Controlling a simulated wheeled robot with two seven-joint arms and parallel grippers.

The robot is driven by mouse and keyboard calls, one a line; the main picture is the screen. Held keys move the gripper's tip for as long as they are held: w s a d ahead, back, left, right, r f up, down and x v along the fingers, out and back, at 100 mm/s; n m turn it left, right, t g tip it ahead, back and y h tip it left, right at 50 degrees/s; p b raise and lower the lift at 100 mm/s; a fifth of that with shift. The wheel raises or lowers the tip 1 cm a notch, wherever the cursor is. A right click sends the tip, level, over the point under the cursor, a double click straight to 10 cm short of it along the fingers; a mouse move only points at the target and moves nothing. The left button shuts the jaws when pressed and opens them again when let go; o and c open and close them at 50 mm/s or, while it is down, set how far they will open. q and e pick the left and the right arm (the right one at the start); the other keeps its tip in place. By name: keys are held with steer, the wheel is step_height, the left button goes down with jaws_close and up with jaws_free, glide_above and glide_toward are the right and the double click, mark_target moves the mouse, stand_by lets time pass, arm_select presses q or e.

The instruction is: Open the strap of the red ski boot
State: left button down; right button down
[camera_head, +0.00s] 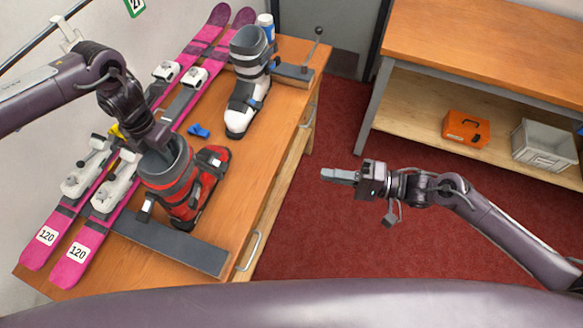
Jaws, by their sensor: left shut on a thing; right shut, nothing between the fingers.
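The red ski boot (207,177) stands on the wooden bench at the lower left, with a grey cuff and dark straps and its toe pointing up and right. My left gripper (157,151) is at the top of the boot's cuff, on its far left side. It is shut on what appears to be the boot's strap; the fingertips and the held part are mostly hidden by the gripper itself. My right gripper (326,174) is shut and empty, over the red floor to the right of the bench.
Pink skis (68,245) with white bindings lie along the bench's left side. A white and grey ski boot (241,103) stands farther back. A dark bar (168,243) lies in front of the red boot. A shelf unit (480,45) holds an orange box (466,129) and grey crate (543,146).

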arm_select(q)
steer(key=shift+w+r, duration=0.1)
steer(key=c, duration=1.3)
jaws_free()
